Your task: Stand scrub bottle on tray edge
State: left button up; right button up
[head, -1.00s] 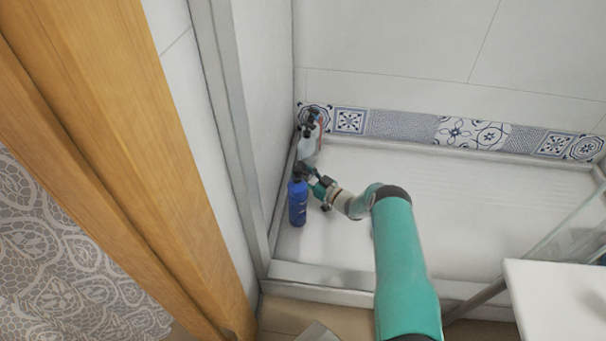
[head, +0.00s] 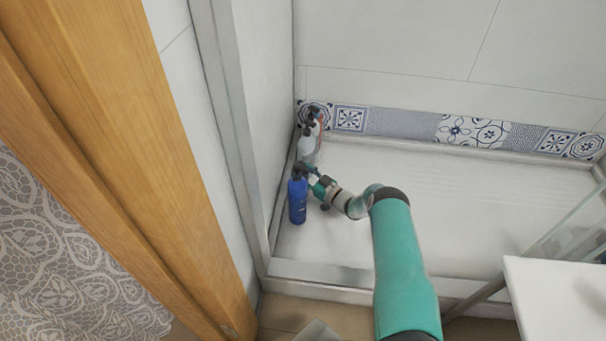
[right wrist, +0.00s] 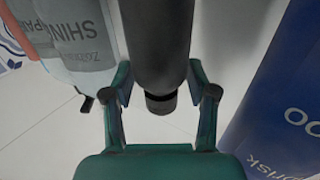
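In the head view a blue bottle (head: 298,202) with a black top stands upright at the shower tray's left side. My right gripper (head: 314,180) is just right of its upper part. In the right wrist view a dark grey cylindrical bottle (right wrist: 158,40) with a narrower black end lies between the two fingertips of my right gripper (right wrist: 160,78). The fingers are close to both its sides; firm contact cannot be told. The frames do not show which bottle is the scrub bottle. My left gripper is out of view.
A pale bottle (head: 307,148) stands behind the blue one, along the left wall. The shower tray (head: 450,200) is clear to the right. A glass panel (head: 565,232) and a white surface (head: 560,300) are at the right. A wooden door frame (head: 150,190) is at the left.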

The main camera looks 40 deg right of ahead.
jog(key=shift+o, duration=1.3)
notch_tip(320, 180, up, 10)
jog(key=shift+f, duration=0.1)
